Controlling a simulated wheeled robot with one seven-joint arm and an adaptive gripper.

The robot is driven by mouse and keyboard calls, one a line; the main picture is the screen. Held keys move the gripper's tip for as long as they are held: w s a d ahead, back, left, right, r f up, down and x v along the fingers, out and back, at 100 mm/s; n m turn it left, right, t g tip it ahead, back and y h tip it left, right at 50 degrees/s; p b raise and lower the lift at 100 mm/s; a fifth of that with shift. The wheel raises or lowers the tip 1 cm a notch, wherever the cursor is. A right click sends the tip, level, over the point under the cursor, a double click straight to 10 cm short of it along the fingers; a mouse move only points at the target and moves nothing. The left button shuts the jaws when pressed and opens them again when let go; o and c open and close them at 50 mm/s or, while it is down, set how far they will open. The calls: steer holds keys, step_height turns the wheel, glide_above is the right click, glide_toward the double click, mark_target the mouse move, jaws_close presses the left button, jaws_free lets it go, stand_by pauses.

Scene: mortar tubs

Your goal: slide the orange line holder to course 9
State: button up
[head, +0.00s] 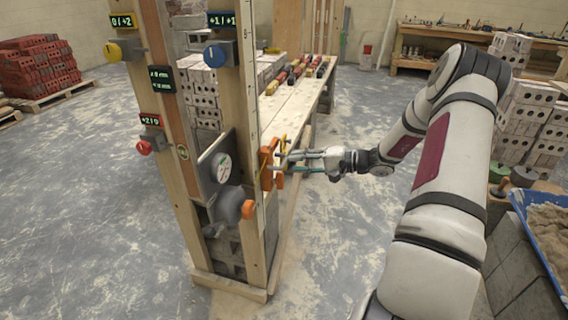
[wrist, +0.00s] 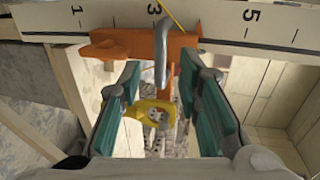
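The orange line holder (head: 267,162) sits on the upright numbered staff (head: 254,80) of the wooden frame. In the wrist view the orange line holder (wrist: 120,47) lies against the white scale (wrist: 225,22), close to the mark 3; marks 1 and 5 also show, and course 9 is out of that view. A grey pin stands out from the holder, and a yellow line runs up past it. My gripper (head: 286,163) is at the holder. Its teal fingers stand apart on both sides of the pin and the holder's stem in the wrist view (wrist: 160,72), with gaps visible.
A yellow piece (wrist: 152,112) shows beyond the fingers. The frame carries a grey plate with a round dial (head: 221,167), an orange knob (head: 248,209) below the holder, and coloured knobs with displays. A plank bench (head: 290,100) with small blocks stands behind.

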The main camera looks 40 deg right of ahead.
mark_target(284, 161)
steer(key=shift+x, duration=2.55)
jaws_close()
